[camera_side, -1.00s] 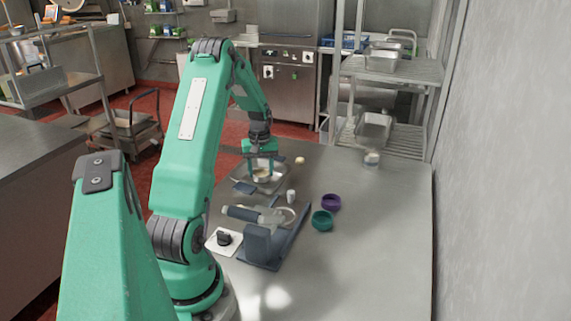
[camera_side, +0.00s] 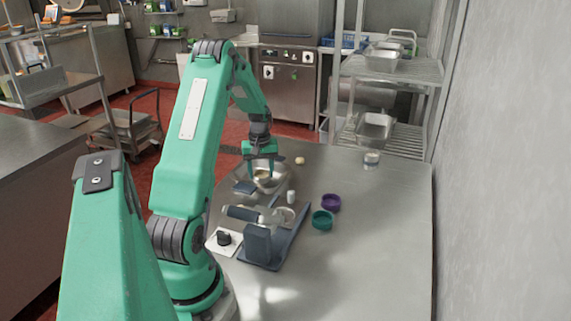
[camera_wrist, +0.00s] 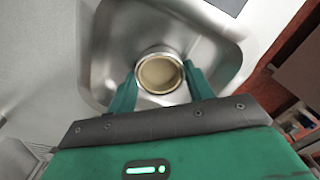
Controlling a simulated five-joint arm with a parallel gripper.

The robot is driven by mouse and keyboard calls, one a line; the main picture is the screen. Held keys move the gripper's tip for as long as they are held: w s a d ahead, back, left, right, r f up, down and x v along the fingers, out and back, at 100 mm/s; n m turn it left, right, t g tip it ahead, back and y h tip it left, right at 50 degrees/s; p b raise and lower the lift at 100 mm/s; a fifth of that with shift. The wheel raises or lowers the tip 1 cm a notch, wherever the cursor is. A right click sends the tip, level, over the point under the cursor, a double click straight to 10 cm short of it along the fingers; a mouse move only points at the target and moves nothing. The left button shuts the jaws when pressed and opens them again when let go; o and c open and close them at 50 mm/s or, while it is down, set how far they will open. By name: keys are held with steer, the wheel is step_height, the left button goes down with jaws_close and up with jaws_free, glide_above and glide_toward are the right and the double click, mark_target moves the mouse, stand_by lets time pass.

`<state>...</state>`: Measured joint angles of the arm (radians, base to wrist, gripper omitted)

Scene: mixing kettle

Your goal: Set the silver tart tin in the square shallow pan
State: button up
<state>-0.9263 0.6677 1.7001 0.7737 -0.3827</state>
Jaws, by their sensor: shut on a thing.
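The silver tart tin (camera_wrist: 160,75) is round and shallow with a tan inside. My gripper (camera_wrist: 159,83) is shut on it, one green finger at each side in the wrist view. The square shallow pan (camera_wrist: 222,58) is shiny metal with rounded corners, and the tin is seen within its outline. In the side view my gripper (camera_side: 264,163) points down at the pan (camera_side: 279,179). The tin (camera_side: 261,175) shows between the fingers. I cannot tell whether the tin touches the pan floor.
A dark blue stand with a grey-handled tool (camera_side: 262,243) is nearer my base. A small jar (camera_side: 371,158) is farther back. The table's right side is clear.

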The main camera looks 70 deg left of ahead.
steer(key=o, duration=1.2)
steer(key=shift+c, duration=0.2)
steer(key=shift+r, duration=0.1)
step_height(320, 180, up, 7)
stand_by(0.3)
stand_by(0.5)
